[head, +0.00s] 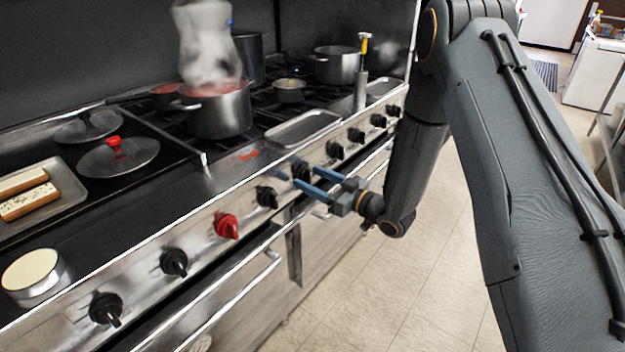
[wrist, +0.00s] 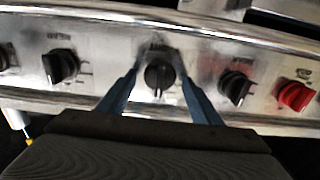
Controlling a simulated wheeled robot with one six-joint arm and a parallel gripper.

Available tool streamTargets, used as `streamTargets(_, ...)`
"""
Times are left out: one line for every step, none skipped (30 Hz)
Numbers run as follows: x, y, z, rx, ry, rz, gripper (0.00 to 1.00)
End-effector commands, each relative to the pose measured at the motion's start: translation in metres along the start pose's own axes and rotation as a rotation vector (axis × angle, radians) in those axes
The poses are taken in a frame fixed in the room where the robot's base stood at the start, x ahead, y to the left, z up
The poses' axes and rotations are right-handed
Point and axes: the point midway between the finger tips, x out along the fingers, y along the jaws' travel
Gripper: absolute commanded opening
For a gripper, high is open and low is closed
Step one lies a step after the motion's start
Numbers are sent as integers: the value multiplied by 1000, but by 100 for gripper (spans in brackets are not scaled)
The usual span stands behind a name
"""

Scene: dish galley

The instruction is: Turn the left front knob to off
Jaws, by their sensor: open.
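A row of knobs runs along the steel front of the range. My gripper (head: 293,172) is open at one black knob (head: 301,170), two places right of the red knob (head: 226,225) in the head view. In the wrist view this black knob (wrist: 159,76) stands between the two blue fingers of my gripper (wrist: 159,82), with a gap on both sides. Its grip bar looks about upright in that picture. The red knob (wrist: 296,95) is at the right there. The labels are too blurred to read, so I cannot tell which knob is the left front one.
A steaming pot (head: 217,112) of red food stands on the burners behind the panel. A shallow steel pan (head: 303,129) lies near the front edge. An oven handle (head: 235,300) runs below the knobs. The tiled floor (head: 390,300) before the range is clear.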

Motion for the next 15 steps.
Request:
streamTargets(-6,2,0,0,0,3,59)
streamTargets(-10,2,0,0,-1,4,59)
streamTargets(-15,2,1,1,-1,4,59)
streamTargets(-20,2,1,1,-1,4,59)
streamTargets(-26,2,1,2,-1,4,59)
streamTargets(-33,2,1,3,-1,5,59)
streamTargets(-38,2,1,2,-1,4,59)
streamTargets(-43,2,1,2,-1,4,59)
streamTargets(-49,1,1,2,-1,5,59)
streamTargets(-53,1,1,1,-1,4,59)
streamTargets(-57,2,1,1,-1,4,59)
streamTargets(-62,2,1,1,-1,4,59)
streamTargets(-65,1,1,2,-1,3,59)
streamTargets(-67,1,1,2,-1,3,59)
streamTargets(-70,1,1,2,-1,2,59)
